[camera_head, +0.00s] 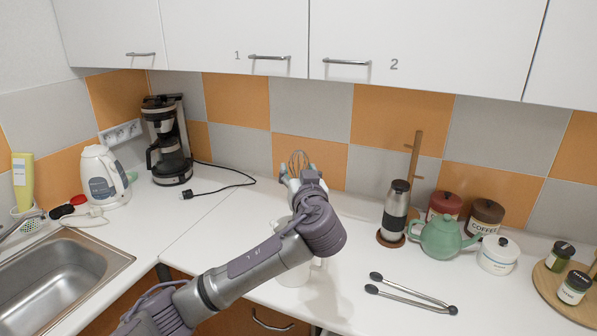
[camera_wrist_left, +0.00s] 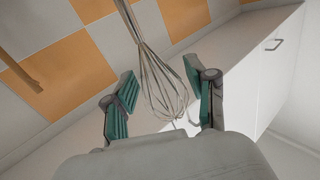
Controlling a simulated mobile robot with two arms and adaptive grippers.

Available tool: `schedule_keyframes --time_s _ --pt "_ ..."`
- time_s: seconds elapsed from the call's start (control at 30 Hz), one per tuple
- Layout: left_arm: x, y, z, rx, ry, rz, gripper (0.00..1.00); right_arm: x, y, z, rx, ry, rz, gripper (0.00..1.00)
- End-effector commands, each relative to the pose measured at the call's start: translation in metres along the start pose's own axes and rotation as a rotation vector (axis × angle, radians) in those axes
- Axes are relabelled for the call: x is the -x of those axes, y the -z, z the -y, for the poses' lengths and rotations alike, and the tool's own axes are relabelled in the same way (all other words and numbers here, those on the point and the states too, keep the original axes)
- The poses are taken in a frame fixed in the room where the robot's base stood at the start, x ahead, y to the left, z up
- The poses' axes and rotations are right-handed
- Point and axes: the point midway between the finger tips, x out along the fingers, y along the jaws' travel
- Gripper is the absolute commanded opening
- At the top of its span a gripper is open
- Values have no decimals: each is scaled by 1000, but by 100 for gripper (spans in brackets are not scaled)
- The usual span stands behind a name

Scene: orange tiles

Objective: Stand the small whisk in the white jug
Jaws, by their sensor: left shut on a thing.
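My left gripper (camera_head: 299,178) is raised above the counter near the tiled wall. The white jug (camera_head: 293,276) stands on the counter near the front edge, partly hidden behind my left arm. The whisk is apart from the jug. My right gripper is not in view.
Metal tongs (camera_head: 412,294) lie right of the jug. A steel flask (camera_head: 396,211), a green teapot (camera_head: 441,238) and a white pot (camera_head: 498,254) stand further right. A coffee maker (camera_head: 168,141), kettle (camera_head: 104,177) and sink (camera_head: 52,280) are at left.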

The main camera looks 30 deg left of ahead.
Motion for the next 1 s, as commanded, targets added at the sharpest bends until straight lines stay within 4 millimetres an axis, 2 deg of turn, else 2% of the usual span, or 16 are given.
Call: schedule_keyframes --time_s 0.03,1.0 --pt "0 -8 -1 1 0 1 21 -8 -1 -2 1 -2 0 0" --pt "-2 -85 -9 1 0 1 21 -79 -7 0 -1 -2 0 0"
